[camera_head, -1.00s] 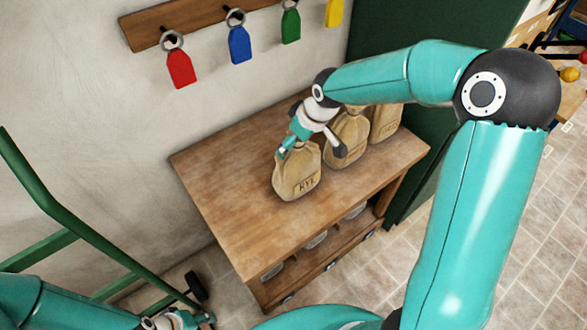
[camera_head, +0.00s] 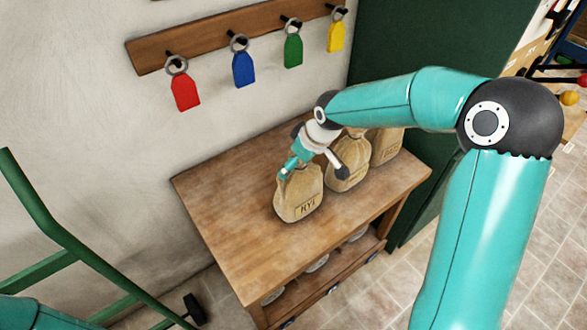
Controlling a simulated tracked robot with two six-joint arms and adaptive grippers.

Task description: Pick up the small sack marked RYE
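The small sack marked RYE (camera_head: 299,197) stands upright on the wooden table, its label facing me. My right gripper (camera_head: 314,168) is above it, with its fingers spread wide at the sack's top. The teal finger is at the left of the neck and the dark finger is to the right. The gripper hides part of the sack's top; I cannot tell whether the fingers touch the cloth. My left gripper is out of view; only a piece of the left arm shows at the bottom left.
A second sack (camera_head: 347,178) and a third sack (camera_head: 387,147) stand close behind on the table (camera_head: 225,205). Coloured tags hang on a wall rack (camera_head: 205,42). A green cabinet (camera_head: 440,45) stands at the right, a green metal frame (camera_head: 50,220) at the left. The table's left part is bare.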

